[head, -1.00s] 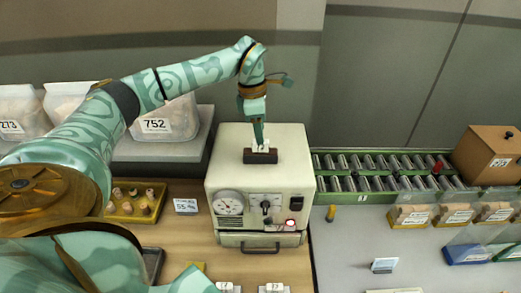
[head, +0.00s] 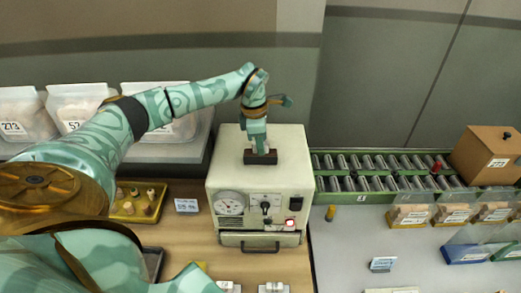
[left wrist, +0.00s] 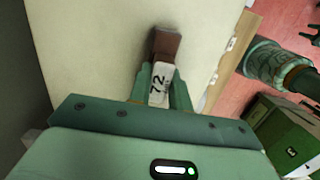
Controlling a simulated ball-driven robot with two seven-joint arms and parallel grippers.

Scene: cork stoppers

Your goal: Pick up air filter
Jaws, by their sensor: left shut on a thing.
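What looks to be the air filter is a white piece marked 72 (left wrist: 158,88) with a dark brown block (left wrist: 166,45) at its far end. In the head view the brown block (head: 260,157) sits on top of the cream machine (head: 225,170). My left gripper (head: 260,148) points down onto it from above. In the left wrist view the two fingers of my left gripper (left wrist: 160,95) stand on either side of the white piece and are shut on it. I cannot tell whether the block is clear of the machine top. My right gripper is not in view.
White bins (head: 22,115) stand behind on the left. A yellow tray (head: 138,203) of corks is left of the machine. A roller conveyor (head: 380,183), cork boxes (head: 408,216) and a brown carton (head: 488,155) are on the right. The grey bench (head: 345,255) right of the machine has free room.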

